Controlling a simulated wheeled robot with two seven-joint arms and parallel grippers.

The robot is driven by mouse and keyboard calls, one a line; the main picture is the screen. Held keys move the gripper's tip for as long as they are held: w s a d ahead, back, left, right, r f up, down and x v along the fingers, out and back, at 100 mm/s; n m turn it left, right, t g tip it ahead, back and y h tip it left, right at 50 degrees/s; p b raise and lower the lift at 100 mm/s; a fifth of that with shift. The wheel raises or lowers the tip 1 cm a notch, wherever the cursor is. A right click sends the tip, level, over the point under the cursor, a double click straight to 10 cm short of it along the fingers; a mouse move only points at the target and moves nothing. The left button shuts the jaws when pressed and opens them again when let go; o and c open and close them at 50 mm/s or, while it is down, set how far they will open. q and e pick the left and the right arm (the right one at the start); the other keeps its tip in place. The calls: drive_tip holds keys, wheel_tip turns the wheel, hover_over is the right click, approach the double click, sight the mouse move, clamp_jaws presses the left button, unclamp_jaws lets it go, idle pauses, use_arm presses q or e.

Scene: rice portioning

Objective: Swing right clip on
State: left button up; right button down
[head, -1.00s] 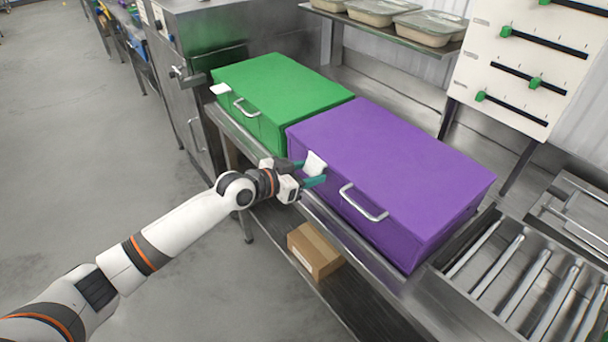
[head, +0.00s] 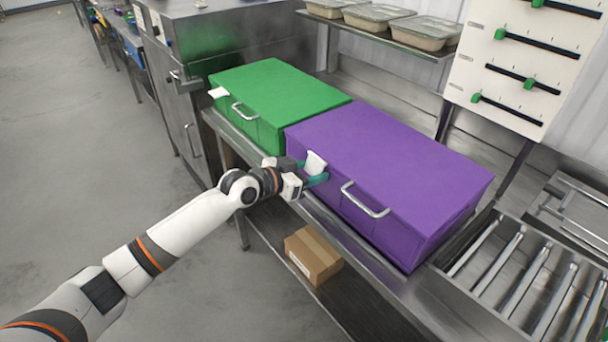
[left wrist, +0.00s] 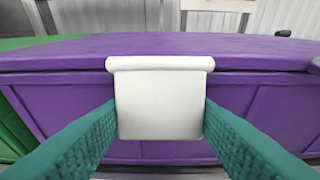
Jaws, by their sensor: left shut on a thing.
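A purple lidded box (head: 400,150) stands on the steel counter, lid down. A white clip (head: 315,163) is at the left end of its front. In the left wrist view the clip (left wrist: 160,95) has a rounded top bar at the lid's edge, and its flat plate hangs down over the lid seam onto the front wall. My left gripper (head: 308,172) is shut on the clip, one teal finger at each side edge of the plate. Whether the plate lies flush against the wall cannot be told. My right gripper is not in view.
A silver handle (head: 365,200) sticks out right of the clip. A green box (head: 280,95) with its own white clip (head: 218,92) stands to the left. A cardboard box (head: 313,256) sits on the lower shelf. Rollers (head: 510,275) lie to the right. Trays (head: 423,29) stand on a shelf behind.

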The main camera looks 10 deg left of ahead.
use_arm(q)
drive_tip(key=shift+w+d, duration=0.15)
drive_tip(key=shift+d, duration=0.05)
drive_tip(key=shift+w+r+b, duration=0.1)
drive_tip(key=shift+b, duration=0.4)
drive_tip(key=o, duration=0.3)
drive_tip(key=shift+w+a, duration=0.15)
drive_tip(key=shift+a, duration=0.25)
drive_tip(key=shift+o, duration=1.1)
drive_tip(key=shift+d+f, duration=0.1)
drive_tip(key=shift+f, duration=0.1)
